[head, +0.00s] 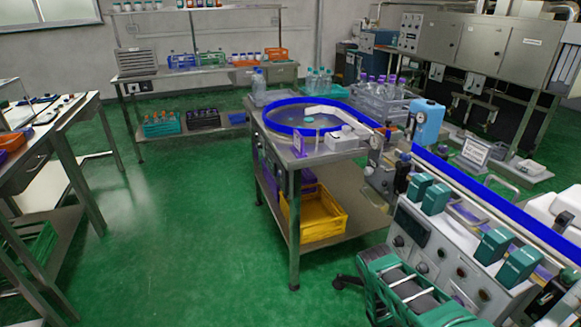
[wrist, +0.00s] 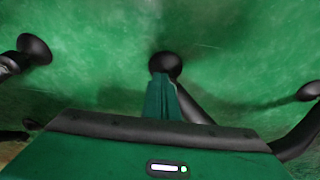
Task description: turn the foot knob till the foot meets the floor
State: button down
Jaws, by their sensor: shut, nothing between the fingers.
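In the wrist view my gripper (wrist: 160,78) points at the green floor with its green fingers together and nothing between them. A round black knob-like part (wrist: 168,64) shows just beyond the fingertips, which partly overlap it. A black leg runs from it to the lower right. I cannot tell whether the fingers touch it, or whether the foot meets the floor. The sleeve applicator (head: 440,255) stands at the lower right of the head view. A dark foot (head: 345,282) shows low beside it. My gripper's fingertips are not clearly seen in the head view.
More round black parts show at the left (wrist: 34,48) and right (wrist: 308,91) of the wrist view. A steel table (head: 293,225) with a blue-rimmed turntable (head: 268,118) and a yellow crate (head: 320,215) stands left of the applicator. Open green floor (head: 190,220) lies further left.

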jog(key=shift+w, duration=0.1)
dwell(0.6)
jog(key=shift+w+a, duration=0.1)
jog(key=shift+w, duration=0.15)
jog(key=shift+w+a, duration=0.2)
jog(key=shift+w, duration=0.2)
jog(key=shift+w+a, duration=0.1)
jog(key=shift+w, duration=0.2)
jog(key=shift+w, duration=0.35)
dwell(0.3)
jog(key=d+v, duration=0.1)
jog(key=v, duration=0.4)
jog(key=shift+w+a+r, duration=0.2)
jog(key=shift+a+r, duration=0.2)
jog(key=shift+r, duration=0.15)
